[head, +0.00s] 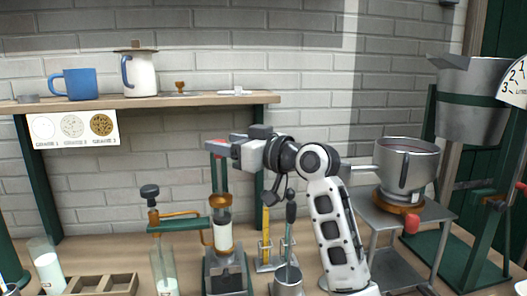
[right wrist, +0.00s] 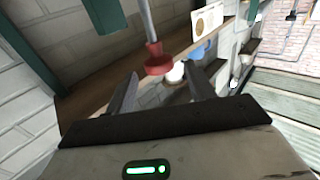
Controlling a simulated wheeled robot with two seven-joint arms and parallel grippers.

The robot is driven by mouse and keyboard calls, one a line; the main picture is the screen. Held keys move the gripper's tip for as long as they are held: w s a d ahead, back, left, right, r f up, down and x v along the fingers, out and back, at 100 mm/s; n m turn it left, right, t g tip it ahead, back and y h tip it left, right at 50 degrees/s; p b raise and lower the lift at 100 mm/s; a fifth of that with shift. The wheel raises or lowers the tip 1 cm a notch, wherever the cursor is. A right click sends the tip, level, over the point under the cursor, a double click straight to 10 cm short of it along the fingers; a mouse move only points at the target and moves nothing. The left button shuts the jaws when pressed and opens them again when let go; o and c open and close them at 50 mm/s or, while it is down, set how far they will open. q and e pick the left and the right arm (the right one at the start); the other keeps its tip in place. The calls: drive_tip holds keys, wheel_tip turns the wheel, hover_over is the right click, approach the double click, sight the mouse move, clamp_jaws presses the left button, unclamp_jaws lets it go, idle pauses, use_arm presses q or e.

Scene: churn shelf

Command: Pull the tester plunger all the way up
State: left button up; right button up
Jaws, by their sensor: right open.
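The tester (head: 222,240) stands on the bench, with a clear tube of white liquid in a brass collar and a green frame above. Its plunger ends in a red knob (right wrist: 158,60) on a thin grey rod (right wrist: 147,20). In the head view my right gripper (head: 218,149) is at the top of the tester and largely covers the knob. In the right wrist view my right gripper (right wrist: 162,74) is open, with the knob near the gap between its fingertips. Contact cannot be told. My left gripper is not in view.
A shelf (head: 200,101) above holds a blue mug (head: 75,83) and a white jug (head: 138,74). A brass-and-green lever device (head: 178,224) stands left of the tester. A metal cup (head: 287,280) and a steel pot (head: 405,165) are to the right. A wooden tray (head: 105,284) lies front left.

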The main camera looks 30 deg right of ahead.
drive_tip(key=b+v, duration=0.3)
drive_tip(key=v, duration=1.1)
drive_tip(key=shift+s, duration=0.15)
